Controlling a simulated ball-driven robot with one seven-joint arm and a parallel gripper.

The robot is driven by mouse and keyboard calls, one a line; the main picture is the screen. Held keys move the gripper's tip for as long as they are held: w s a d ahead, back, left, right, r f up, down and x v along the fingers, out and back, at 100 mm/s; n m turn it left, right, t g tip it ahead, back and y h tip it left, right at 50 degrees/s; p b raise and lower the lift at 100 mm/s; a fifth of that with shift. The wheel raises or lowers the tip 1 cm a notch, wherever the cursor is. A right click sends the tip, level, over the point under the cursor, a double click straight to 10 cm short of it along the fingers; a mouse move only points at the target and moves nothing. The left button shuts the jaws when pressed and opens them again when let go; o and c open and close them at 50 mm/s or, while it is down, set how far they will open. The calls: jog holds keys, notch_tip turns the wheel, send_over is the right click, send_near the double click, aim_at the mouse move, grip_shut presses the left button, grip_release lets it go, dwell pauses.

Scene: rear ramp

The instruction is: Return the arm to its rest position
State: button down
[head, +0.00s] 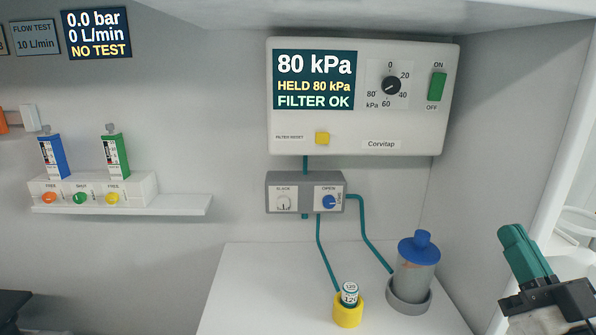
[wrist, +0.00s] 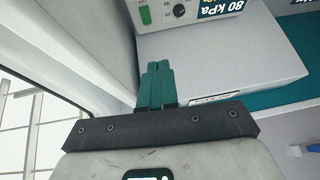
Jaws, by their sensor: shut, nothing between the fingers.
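My gripper (head: 514,240) is at the right edge of the head view, with its teal fingers raised and tilted to the left. In the wrist view my gripper (wrist: 158,68) has its two teal fingers side by side and touching, with nothing between them. It is apart from the blue-capped canister (head: 416,262), to the right of it in the head view. Most of my arm is outside the head view.
A white Corvitap unit (head: 362,96) hangs on the wall; its screen reads 80 kPa, HELD 80 kPa, FILTER OK. Below are a grey valve box (head: 305,192) and a white counter (head: 245,290) with a vial in a yellow holder (head: 348,314). A white side edge (head: 550,150) stands near my gripper.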

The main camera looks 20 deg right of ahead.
jog(key=s+a+f+n+g+y+b, duration=0.1)
jog(key=a+f+g+y+b, duration=0.2)
jog(key=f, duration=0.9)
jog(key=a+f+g+b, duration=0.15)
jog(key=f+g, duration=0.45)
jog(key=f, duration=0.6)
jog(key=s+a+f+n+g+y+b, duration=0.1)
jog(key=a+f+g+y, duration=0.2)
jog(key=f, duration=0.9)
jog(key=s+a+f+g+h+b, duration=0.25)
jog(key=s+f+g, duration=0.85)
jog(key=s+f, duration=0.6)
notch_tip(320, 180, up, 14)
jog(key=p, duration=1.2)
jog(key=shift+s+a+f+m+y, duration=0.15)
jog(key=shift+a+m+y, duration=0.2)
jog(key=shift+m+y, duration=0.1)
jog(key=shift+w+a+f, duration=0.2)
jog(key=shift+w+f, duration=0.3)
jog(key=shift+w, duration=0.25)
